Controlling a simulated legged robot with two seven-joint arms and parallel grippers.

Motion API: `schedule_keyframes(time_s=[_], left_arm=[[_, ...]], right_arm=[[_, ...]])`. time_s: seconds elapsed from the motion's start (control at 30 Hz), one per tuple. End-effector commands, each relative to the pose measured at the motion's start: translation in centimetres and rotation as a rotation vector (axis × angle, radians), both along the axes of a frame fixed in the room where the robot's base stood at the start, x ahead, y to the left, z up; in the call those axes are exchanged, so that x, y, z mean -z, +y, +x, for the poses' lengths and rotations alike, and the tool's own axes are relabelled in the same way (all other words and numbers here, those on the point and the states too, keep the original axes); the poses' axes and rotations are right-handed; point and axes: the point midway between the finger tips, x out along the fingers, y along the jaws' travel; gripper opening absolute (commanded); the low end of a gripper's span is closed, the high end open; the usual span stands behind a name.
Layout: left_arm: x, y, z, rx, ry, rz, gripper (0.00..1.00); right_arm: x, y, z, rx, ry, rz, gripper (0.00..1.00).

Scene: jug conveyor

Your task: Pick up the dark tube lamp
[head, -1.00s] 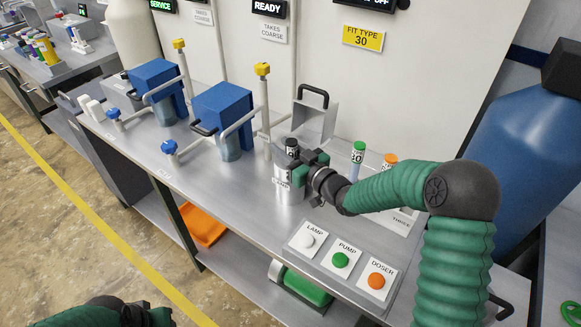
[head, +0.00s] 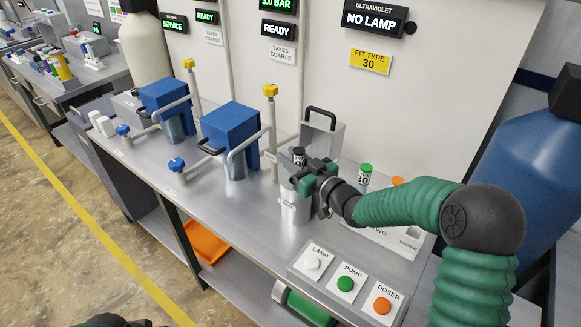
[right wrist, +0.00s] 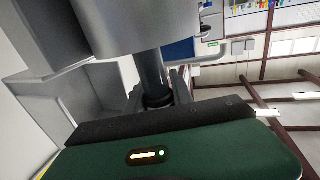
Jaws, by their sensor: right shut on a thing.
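The dark tube lamp (head: 299,153) shows its black top and a pale label in the head view, above a silver canister (head: 291,209) on the bench. My right gripper (head: 312,178) is shut on it near the top, just above the canister. In the right wrist view the dark tube (right wrist: 152,70) runs between the canister (right wrist: 150,25) and my gripper (right wrist: 160,105). The tube's far end is hidden by the canister. Only a dark sliver of my left arm shows at the bottom edge of the head view; its jaws cannot be made out.
A rack (head: 380,238) with green-capped and orange-capped tubes stands behind my right forearm. A panel with lamp, pump and doser buttons (head: 346,284) is at the front. A metal box with a black handle (head: 323,134) stands behind the canister. Blue units (head: 231,130) are at left.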

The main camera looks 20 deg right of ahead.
Motion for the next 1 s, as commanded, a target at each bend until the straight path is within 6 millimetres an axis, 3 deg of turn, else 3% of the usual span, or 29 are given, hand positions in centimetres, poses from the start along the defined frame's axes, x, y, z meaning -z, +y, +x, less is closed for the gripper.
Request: schedule_keyframes(time_s=[0.03, 0.2, 0.5, 0.67, 0.8, 1.0], left_arm=[[-0.3, 0.0, 0.0, 0.000, 0.000, 0.000, 0.36], [-0.9, 0.0, 0.0, 0.000, 0.000, 0.000, 0.36], [-2.0, 0.0, 0.0, 0.000, 0.000, 0.000, 0.36], [-2.3, 0.0, 0.0, 0.000, 0.000, 0.000, 0.36], [-4.2, 0.0, 0.0, 0.000, 0.000, 0.000, 0.36], [-3.8, 0.0, 0.0, 0.000, 0.000, 0.000, 0.36]], right_arm=[[-1.6, 0.0, 0.0, 0.000, -0.007, -0.004, 0.00], [-5.8, 0.0, 0.0, 0.000, -0.007, -0.003, 0.00], [-11.8, 0.1, 0.1, 0.000, -0.006, -0.002, 0.00], [-13.6, 0.0, 0.1, -0.001, -0.004, -0.001, 0.00], [-16.0, 0.0, 0.1, -0.001, -0.003, 0.000, 0.00], [-15.5, 0.0, 0.1, -0.001, -0.003, 0.000, 0.00]])
